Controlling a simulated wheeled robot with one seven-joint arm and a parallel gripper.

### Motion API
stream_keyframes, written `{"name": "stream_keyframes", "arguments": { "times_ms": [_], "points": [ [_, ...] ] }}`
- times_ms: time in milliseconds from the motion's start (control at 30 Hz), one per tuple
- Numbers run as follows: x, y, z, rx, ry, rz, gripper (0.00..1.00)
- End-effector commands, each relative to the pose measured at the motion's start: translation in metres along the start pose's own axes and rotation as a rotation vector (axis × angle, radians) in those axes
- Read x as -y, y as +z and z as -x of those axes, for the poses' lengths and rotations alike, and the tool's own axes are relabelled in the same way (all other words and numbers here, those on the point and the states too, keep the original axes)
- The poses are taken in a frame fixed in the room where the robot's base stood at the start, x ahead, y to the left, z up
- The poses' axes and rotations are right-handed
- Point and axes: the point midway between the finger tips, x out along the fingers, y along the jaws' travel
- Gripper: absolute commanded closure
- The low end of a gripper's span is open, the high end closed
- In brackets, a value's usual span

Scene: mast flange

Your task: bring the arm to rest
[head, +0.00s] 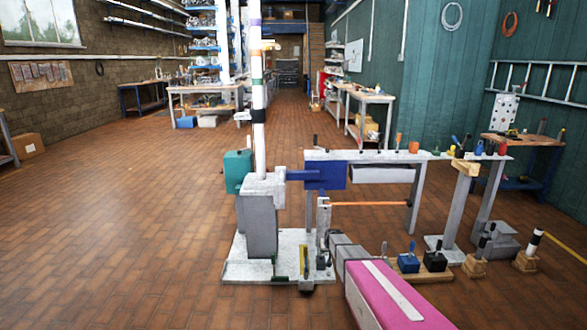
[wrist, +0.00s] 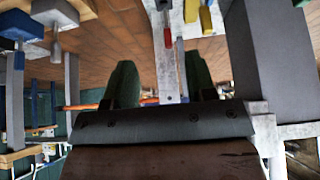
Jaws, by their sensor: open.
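My gripper (wrist: 160,62) is open in the wrist view, its two dark green fingers spread apart. A pale upright with a red-handled piece (wrist: 167,40) shows in the gap between the fingers. I cannot tell how deep it lies there, and no contact with a finger shows. In the head view my arm, pink and grey, reaches in from the bottom edge towards the foot of the mast stand. The fingers cannot be made out clearly there. The white banded mast (head: 258,120) stands upright on its pale base plate (head: 240,272), just left of my arm's end.
A bench rail (head: 330,155) with several small tools stands behind the arm. A blue block (head: 326,175) and an orange rod (head: 370,204) are close by. Small blocks with black knobs (head: 434,261) stand right of the arm. The brick floor (head: 110,220) is clear at left.

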Motion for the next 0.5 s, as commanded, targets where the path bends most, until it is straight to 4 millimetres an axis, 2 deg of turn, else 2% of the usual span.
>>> {"name": "stream_keyframes", "arguments": {
  "times_ms": [33, 100, 400, 500],
  "points": [
    [0.000, 0.026, 0.043, 0.043, 0.000, 0.000, 0.49],
    [0.000, 0.051, 0.081, 0.106, 0.000, 0.000, 0.49],
    [0.001, 0.162, 0.240, 0.367, 0.000, 0.000, 0.49],
    [0.001, 0.194, 0.283, 0.441, 0.001, -0.001, 0.49]
  ]
}}
